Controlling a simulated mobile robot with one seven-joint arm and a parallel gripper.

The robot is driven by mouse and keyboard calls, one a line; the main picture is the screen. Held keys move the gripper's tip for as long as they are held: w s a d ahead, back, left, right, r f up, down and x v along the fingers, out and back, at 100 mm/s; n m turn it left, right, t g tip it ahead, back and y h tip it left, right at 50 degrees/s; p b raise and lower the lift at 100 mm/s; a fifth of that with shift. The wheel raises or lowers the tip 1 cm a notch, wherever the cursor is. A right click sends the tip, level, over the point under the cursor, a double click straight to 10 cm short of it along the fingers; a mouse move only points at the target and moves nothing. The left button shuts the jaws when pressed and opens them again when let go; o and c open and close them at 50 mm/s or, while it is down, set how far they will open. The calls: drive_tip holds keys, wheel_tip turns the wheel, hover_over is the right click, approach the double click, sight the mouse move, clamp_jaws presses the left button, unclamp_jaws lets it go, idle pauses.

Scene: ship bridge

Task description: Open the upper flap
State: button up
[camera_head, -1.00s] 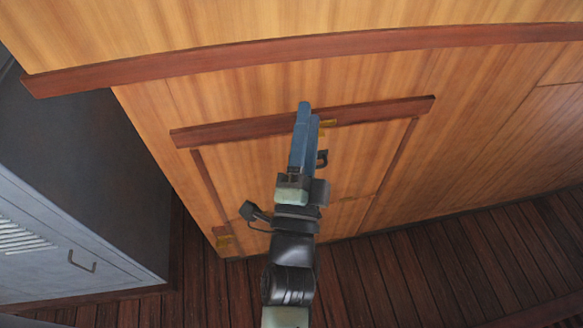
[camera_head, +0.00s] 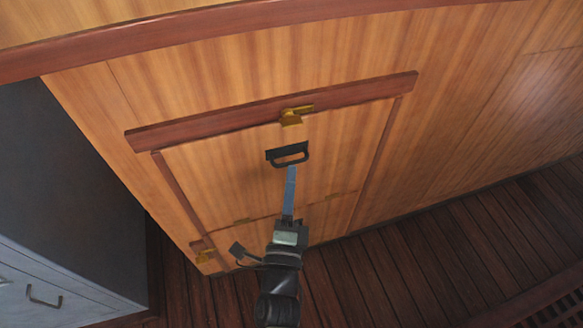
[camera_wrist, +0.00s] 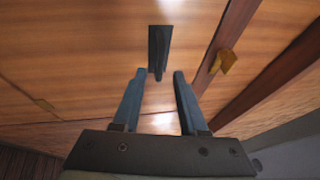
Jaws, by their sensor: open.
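The upper flap (camera_head: 225,165) is a wooden panel in the cabinet front, framed by dark red trim, and it looks closed. A black handle (camera_head: 288,154) sits on its upper part; in the wrist view the handle (camera_wrist: 159,50) lies ahead, between the lines of my fingers. A brass latch (camera_head: 292,116) is on the top trim above the handle; it also shows in the wrist view (camera_wrist: 223,62). My gripper (camera_head: 291,170) is just below the handle in the head view. In the wrist view my gripper (camera_wrist: 159,75) is open and empty, its fingertips short of the handle.
A second brass latch (camera_head: 204,252) is at the lower left of the framed panel. Small brass hinges (camera_head: 242,220) lie along a seam below the handle. A grey metal cabinet (camera_head: 60,190) stands at the left. The plank floor (camera_head: 420,265) is clear at the right.

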drive_tip(key=shift+w+d+r, duration=0.1)
drive_tip(key=shift+w+r, duration=0.05)
drive_tip(key=shift+w, duration=0.75)
drive_tip(key=shift+w+d+r, duration=0.1)
drive_tip(key=shift+w, duration=0.75)
clamp_jaws()
drive_tip(key=shift+a, duration=0.1)
